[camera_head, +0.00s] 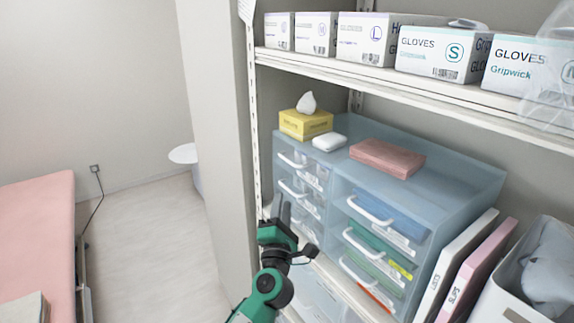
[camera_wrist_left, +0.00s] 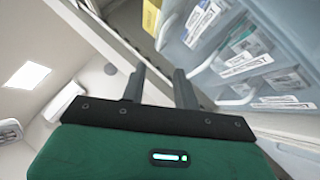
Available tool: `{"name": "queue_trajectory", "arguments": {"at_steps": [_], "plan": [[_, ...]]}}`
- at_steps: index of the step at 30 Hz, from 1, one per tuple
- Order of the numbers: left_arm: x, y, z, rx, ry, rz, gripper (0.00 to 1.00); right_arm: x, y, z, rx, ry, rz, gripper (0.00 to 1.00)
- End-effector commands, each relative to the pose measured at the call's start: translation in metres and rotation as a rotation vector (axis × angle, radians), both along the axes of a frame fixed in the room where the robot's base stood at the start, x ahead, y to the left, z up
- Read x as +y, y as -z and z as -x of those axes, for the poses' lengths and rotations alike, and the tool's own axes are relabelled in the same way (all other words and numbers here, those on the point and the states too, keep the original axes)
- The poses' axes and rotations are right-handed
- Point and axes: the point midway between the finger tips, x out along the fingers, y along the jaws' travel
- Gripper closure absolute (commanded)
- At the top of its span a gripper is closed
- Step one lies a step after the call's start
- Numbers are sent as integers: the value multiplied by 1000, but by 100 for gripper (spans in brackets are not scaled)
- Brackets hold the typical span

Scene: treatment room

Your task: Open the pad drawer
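A translucent blue drawer cabinet (camera_head: 455,180) stands on the shelf. Its left column has narrow drawers, with an upper handle (camera_head: 292,161) and a lower handle (camera_head: 291,189). Its right column has wide drawers with a top handle (camera_head: 369,211), a middle handle (camera_head: 362,243) and a bottom handle (camera_head: 359,274). All visible drawers look shut. The labels are too small to tell which is the pad drawer. My left gripper (camera_head: 281,208) is open and empty, in front of the left column's lower part. In the left wrist view its fingers (camera_wrist_left: 159,75) are apart, with the cabinet (camera_wrist_left: 285,25) beyond. My right gripper is out of view.
A yellow tissue box (camera_head: 305,125), a white item (camera_head: 329,142) and a pink stack (camera_head: 387,157) lie on the cabinet. Glove boxes (camera_head: 445,54) line the shelf above. Binders (camera_head: 455,265) stand right of it. A wall post (camera_head: 222,130) rises at left.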

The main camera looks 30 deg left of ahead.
Motion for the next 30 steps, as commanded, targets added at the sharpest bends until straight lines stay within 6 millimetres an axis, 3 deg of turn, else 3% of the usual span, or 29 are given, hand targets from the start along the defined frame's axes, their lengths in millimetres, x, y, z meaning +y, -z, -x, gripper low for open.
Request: {"name": "queue_trajectory", "arguments": {"at_steps": [6,18,30], "plan": [[16,-19,-30,-1,0,-3,70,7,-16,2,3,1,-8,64],[49,-47,-93,0,0,-5,70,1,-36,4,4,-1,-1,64],[57,-52,-108,2,0,-4,70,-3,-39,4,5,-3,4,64]]}}
